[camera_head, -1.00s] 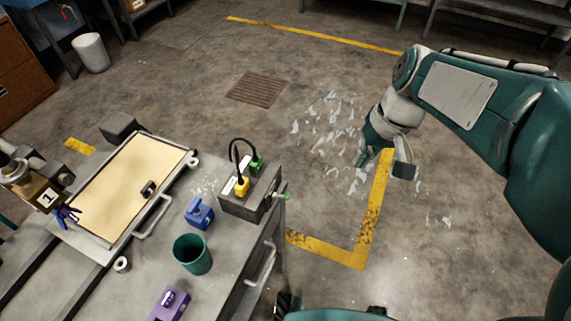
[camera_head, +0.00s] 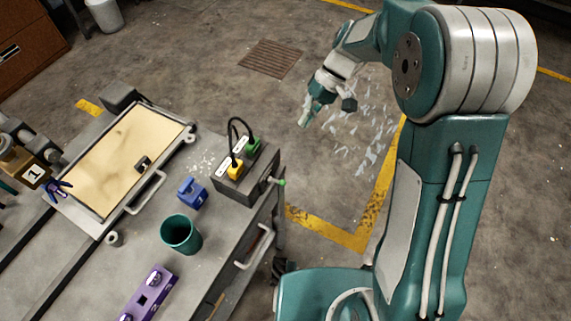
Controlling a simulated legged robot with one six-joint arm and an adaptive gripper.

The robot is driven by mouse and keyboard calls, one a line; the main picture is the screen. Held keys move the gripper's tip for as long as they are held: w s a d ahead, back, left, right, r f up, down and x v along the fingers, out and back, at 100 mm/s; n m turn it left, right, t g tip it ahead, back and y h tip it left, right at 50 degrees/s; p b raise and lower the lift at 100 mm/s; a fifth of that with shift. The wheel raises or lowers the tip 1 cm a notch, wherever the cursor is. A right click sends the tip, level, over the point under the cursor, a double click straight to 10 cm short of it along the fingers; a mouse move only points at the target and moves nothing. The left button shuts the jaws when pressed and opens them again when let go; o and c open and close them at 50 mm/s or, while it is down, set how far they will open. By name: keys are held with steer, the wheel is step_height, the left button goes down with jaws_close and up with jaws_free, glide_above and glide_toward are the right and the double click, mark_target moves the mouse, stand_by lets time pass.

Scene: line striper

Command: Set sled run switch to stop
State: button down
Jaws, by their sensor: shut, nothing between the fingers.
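A dark control box (camera_head: 232,184) stands on the right edge of the grey bench. It has a yellow plug (camera_head: 236,170) and a green plug (camera_head: 253,148) on top, with black cables and white labels too small to read. A small green-tipped lever (camera_head: 279,182) sticks out of its right side; I cannot tell for sure that this is the sled run switch, nor its setting. My gripper (camera_head: 314,112) is shut and empty. It hangs in the air up and to the right of the box in the picture, apart from it.
On the bench (camera_head: 222,258) are a blue block (camera_head: 191,195), a green cup (camera_head: 180,234), a purple block (camera_head: 146,298) and a framed tan panel (camera_head: 120,165) with a handle. The floor beyond is open, with a drain grate (camera_head: 271,58).

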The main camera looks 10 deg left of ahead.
steer(key=shift+a, duration=0.1)
glide_toward(277, 181)
step_height(277, 181, down, 4)
steer(key=w+a, duration=0.1)
steer(key=a, duration=0.2)
steer(key=s, duration=0.1)
steer(key=s+f, duration=0.1)
steer(key=s, duration=0.1)
steer(key=shift+s+d+f, duration=0.15)
steer(key=shift+d+f, duration=0.2)
steer(key=shift+d, duration=0.05)
